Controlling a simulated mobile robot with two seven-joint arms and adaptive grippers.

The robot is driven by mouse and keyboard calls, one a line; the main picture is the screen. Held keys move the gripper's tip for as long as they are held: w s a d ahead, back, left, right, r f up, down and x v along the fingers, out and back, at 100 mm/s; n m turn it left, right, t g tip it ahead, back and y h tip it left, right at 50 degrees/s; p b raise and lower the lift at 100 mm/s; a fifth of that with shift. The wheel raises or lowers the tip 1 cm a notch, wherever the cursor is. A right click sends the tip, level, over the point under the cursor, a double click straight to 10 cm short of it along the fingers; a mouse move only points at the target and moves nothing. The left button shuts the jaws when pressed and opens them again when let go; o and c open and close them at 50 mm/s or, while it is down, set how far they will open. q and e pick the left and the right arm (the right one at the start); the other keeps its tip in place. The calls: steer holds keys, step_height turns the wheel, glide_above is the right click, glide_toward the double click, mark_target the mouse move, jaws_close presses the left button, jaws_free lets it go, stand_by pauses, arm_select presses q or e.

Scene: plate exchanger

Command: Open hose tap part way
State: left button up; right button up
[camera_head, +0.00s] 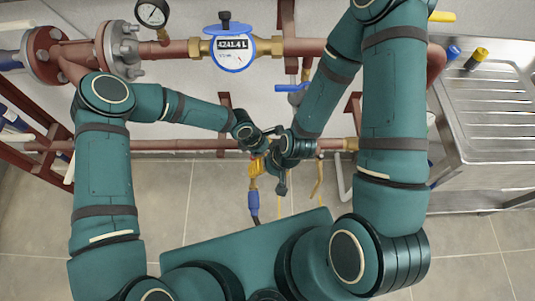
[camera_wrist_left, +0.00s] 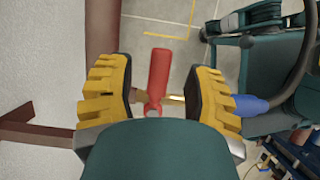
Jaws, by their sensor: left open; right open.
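The hose tap's red lever handle (camera_wrist_left: 159,78) shows in the left wrist view, between the two yellow-padded fingers of my left gripper (camera_wrist_left: 163,82). The fingers are open, with a visible gap on each side of the handle. A bit of brass (camera_wrist_left: 174,99) shows beside the handle. The blue hose connector (camera_wrist_left: 250,105) is to the right; in the head view it hangs below the lower pipe (camera_head: 253,203). My right gripper (camera_head: 282,186), dark and small, is close to the right of the tap, open. The tap body is largely hidden by my wrists and grippers in the head view.
The lower red-brown pipe (camera_head: 190,145) runs along the wall. Above are a water meter (camera_head: 233,48), a pressure gauge (camera_head: 152,13) and a blue-handled valve (camera_head: 291,88). A steel sink (camera_head: 493,95) stands at right. The tiled floor (camera_head: 215,205) below the pipe is mostly clear.

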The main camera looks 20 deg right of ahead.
arm_select(q)
steer(key=shift+d+f, duration=0.15)
steer(key=shift+f, duration=0.2)
steer(key=shift+o, duration=0.2)
jaws_close()
